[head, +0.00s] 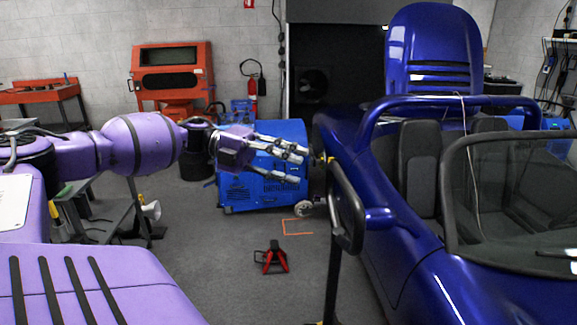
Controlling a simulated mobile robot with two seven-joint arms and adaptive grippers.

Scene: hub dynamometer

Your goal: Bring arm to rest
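My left arm, purple with black bands, comes in from the left and stretches out level to the right in the head view. Its silver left gripper (285,162) is in mid-air in front of a blue machine on wheels. The fingers are spread apart with a gap between them, and I see nothing held in it. The fingertips point right, towards the flank of the blue car (385,200), near a small yellowish piece at the top of a black stand. I cannot tell whether they touch it. My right gripper is not in view.
The black stand (335,255) rises beside the car. The blue machine (262,190) stands behind the gripper. A red and black tool (271,259) lies on the grey floor. An orange cabinet (172,75) and a fire extinguisher (252,92) are at the back wall.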

